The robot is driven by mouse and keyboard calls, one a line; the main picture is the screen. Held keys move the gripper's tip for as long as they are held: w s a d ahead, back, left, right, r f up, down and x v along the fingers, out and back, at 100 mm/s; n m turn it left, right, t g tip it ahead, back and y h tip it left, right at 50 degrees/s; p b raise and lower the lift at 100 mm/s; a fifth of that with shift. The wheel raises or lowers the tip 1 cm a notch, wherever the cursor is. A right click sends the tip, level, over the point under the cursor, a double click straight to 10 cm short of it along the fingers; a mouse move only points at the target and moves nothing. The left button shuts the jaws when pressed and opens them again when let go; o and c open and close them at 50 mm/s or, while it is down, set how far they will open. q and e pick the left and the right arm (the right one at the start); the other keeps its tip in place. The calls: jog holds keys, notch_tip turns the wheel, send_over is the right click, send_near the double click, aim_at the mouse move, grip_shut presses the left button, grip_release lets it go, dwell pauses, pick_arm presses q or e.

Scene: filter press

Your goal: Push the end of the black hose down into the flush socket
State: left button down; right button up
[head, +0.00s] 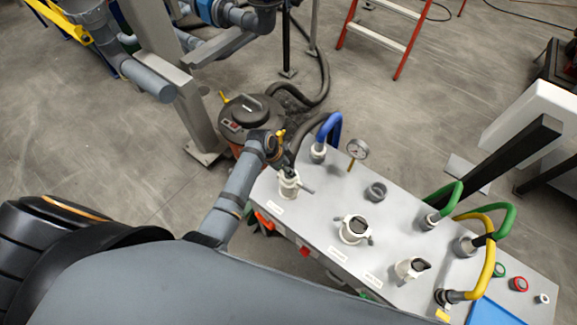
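Two more white fittings with levers, one mid-panel (354,229) and one nearer the front (411,268), show dark tops and no hose. The labels on the panel are too small to read, so I cannot tell which one is the flush socket.
A blue hose (331,128), green hoses (448,193) and a yellow hose (487,262) rise from the panel. A gauge (357,149) and a grey cap (376,191) stand between. A vacuum drum (243,112) stands behind.

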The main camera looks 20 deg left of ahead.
pick_arm(q)
jog(key=shift+f+b, duration=0.4)
jog(key=shift+f, duration=0.35)
jog(key=shift+r, duration=0.1)
jog(key=c, duration=0.7)
grip_release()
jog(key=shift+c, duration=0.2)
jog(key=v, duration=1.2)
